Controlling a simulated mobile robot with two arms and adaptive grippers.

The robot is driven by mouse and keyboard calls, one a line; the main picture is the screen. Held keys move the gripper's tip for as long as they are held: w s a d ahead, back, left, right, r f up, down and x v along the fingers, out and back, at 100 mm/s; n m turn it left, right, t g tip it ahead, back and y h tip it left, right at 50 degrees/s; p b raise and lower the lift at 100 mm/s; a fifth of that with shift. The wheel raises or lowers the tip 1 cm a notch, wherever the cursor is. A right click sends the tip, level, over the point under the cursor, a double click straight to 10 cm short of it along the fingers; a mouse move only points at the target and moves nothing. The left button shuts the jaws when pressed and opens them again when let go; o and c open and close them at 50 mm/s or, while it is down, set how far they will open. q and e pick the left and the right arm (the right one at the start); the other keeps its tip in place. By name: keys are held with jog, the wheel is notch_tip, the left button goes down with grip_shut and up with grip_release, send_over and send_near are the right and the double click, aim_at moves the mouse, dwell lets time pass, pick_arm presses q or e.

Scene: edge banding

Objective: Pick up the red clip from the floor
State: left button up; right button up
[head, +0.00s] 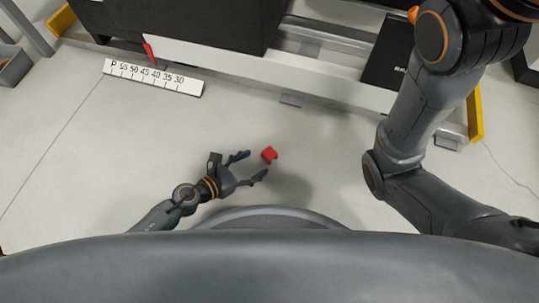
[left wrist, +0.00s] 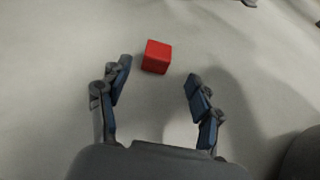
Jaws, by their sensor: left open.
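The red clip (head: 269,154) is a small red block on the pale floor, near the middle of the head view. It also shows in the left wrist view (left wrist: 156,57), just beyond the fingertips and between their lines, slightly nearer the left finger. My left gripper (head: 256,166) is open and empty, with its fingers spread toward the clip. Both fingers show in the left wrist view (left wrist: 158,76), apart from the clip. In the head view my right arm comes in on the right, and its gripper is out of view.
A white scale strip (head: 153,77) with numbers and a red pointer (head: 149,54) is at the upper left. A dark machine (head: 200,22) on a pale base runs along the top, with yellow corner parts (head: 475,112). The floor around the clip is clear.

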aim_at(265, 157)
pick_arm(q)
jog(key=x, duration=0.2)
jog(key=shift+w+d+f, duration=0.2)
jog(key=shift+w+d, duration=0.05)
jog(key=b+x, duration=0.2)
jog(key=x, duration=0.2)
jog(key=shift+w+f, duration=0.1)
jog(key=shift+w, duration=0.1)
jog(key=shift+w+d+f, duration=0.1)
jog(key=shift+w+d, duration=0.15)
jog(key=shift+d, duration=0.05)
jog(key=c, duration=0.9)
